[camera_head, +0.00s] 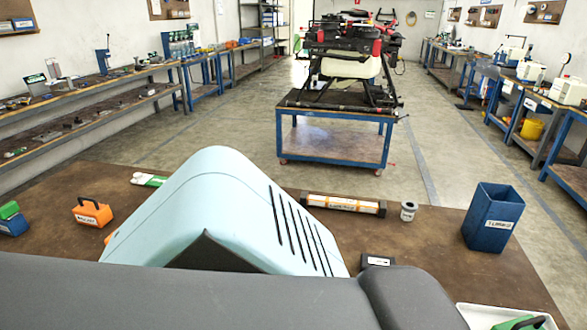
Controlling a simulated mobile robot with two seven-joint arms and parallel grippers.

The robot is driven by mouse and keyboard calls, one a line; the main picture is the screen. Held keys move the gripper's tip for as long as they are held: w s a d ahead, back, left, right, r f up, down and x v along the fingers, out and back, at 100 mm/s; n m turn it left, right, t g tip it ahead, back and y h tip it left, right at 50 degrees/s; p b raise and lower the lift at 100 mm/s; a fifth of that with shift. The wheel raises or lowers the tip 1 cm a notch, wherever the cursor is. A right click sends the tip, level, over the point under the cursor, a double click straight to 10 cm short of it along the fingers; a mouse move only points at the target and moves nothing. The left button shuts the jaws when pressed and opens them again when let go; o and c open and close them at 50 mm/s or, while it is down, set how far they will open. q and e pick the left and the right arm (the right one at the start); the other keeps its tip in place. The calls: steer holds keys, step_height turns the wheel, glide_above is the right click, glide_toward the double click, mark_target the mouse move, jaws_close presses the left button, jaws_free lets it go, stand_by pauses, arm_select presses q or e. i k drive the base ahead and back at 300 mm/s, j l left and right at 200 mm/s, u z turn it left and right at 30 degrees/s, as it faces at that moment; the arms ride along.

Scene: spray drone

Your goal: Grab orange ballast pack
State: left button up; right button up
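The orange ballast pack (93,212) stands on the left part of the brown table in the head view. It is a small orange block with a dark handle on top and a label on its front. Its near right side is close to a pale blue slotted shell (222,205). A second small bit of orange shows at the shell's left edge, mostly hidden. Neither of my grippers is in view, and nothing is seen touching the pack.
Green and blue blocks (13,224) sit at the table's left edge. A long orange-and-white pack (343,204), a small jar (408,211) and a blue bin (492,217) stand at right. A white tray (482,315) is at the near right. A drone (350,65) rests on a cart behind.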

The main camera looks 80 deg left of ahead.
mark_target(94, 214)
steer(key=i+l, duration=0.2)
steer(key=i, duration=0.2)
steer(key=i+l, duration=0.15)
steer(key=i, duration=0.3)
steer(key=u, duration=4.25)
steer(key=z, duration=0.7)
steer(key=i+j+z, duration=0.1)
steer(key=j+z, duration=0.65)
steer(key=z, duration=0.15)
